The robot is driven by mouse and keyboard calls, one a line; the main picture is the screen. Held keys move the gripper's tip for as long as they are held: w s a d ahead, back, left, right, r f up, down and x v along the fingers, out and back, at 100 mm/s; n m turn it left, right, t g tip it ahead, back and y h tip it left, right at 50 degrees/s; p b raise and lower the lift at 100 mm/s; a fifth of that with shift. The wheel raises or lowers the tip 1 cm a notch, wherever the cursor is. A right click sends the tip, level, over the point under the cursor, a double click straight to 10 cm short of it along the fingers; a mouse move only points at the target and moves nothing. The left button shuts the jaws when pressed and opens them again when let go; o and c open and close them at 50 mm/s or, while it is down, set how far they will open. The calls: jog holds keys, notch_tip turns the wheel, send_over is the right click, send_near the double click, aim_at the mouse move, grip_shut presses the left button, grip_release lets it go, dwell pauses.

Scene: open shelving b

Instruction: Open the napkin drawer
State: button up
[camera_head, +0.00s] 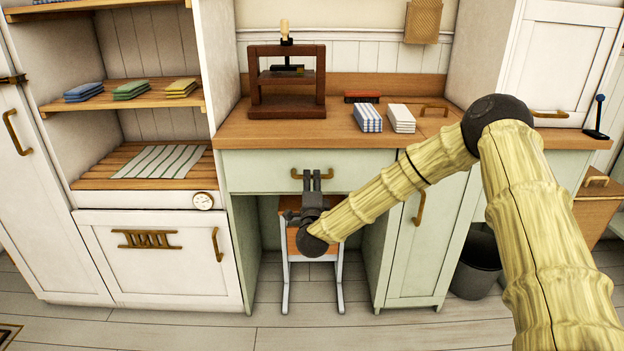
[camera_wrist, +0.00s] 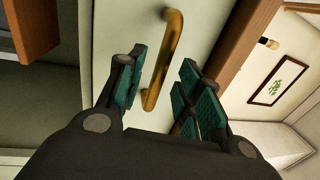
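The drawer (camera_head: 262,170) is a pale green front under the wooden counter, with a brass handle. It looks shut in the head view. Its brass handle (camera_head: 297,176) sits near the middle of the front. My gripper (camera_head: 312,180) is at this handle. In the wrist view my gripper (camera_wrist: 158,92) is open, with its teal-padded fingers apart. The brass handle (camera_wrist: 167,50) runs between the fingers, with a gap visible on the right side. I cannot tell whether the left finger touches it. No napkin label shows on the drawer.
A stool (camera_head: 290,246) stands in the knee space below the drawer. Folded striped napkins (camera_head: 368,117) and white napkins (camera_head: 401,118) lie on the counter (camera_head: 338,131), beside a wooden press (camera_head: 256,92). A green cupboard door (camera_head: 432,250) is at right, with a dark bin (camera_head: 477,266).

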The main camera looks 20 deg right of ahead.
jog(key=shift+x, duration=1.35)
grip_shut()
